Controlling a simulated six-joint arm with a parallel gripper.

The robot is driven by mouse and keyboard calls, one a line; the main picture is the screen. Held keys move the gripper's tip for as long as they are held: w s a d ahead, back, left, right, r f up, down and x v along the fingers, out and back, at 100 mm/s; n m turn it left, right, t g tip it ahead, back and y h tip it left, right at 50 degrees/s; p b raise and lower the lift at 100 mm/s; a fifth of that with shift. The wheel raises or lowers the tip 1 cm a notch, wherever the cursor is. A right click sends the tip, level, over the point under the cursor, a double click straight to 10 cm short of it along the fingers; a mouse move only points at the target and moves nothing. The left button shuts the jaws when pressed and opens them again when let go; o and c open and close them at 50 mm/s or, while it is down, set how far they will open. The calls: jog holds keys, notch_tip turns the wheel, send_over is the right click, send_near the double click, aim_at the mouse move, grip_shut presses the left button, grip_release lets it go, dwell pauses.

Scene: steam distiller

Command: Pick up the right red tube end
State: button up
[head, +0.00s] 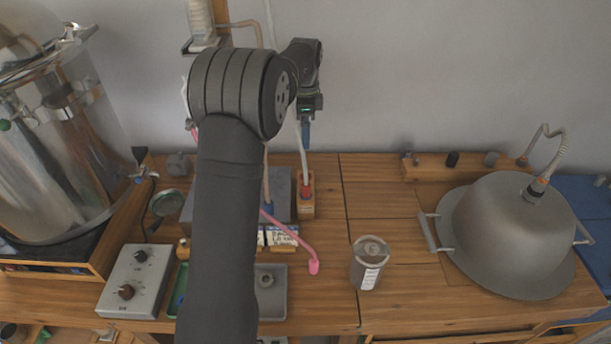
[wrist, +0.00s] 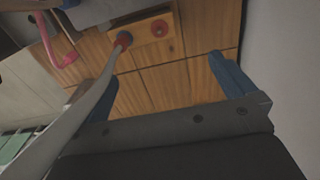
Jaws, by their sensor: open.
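My gripper (head: 306,136) hangs above the block in the head view. Its blue fingers are spread apart in the wrist view (wrist: 165,92), with nothing between the tips. The grey tube (wrist: 85,105) runs past the left finger and partly covers it. The red end lies beyond the fingertips, apart from them.
A pink tube (head: 290,232) lies left of the block. A grey box (head: 283,190) stands beside the block. A metal can (head: 369,265) and a domed metal lid (head: 515,232) stand to the right. Bare wooden bench (head: 370,200) lies right of the block.

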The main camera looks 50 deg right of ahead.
jog(key=shift+r, duration=0.7)
jog(key=c, duration=1.1)
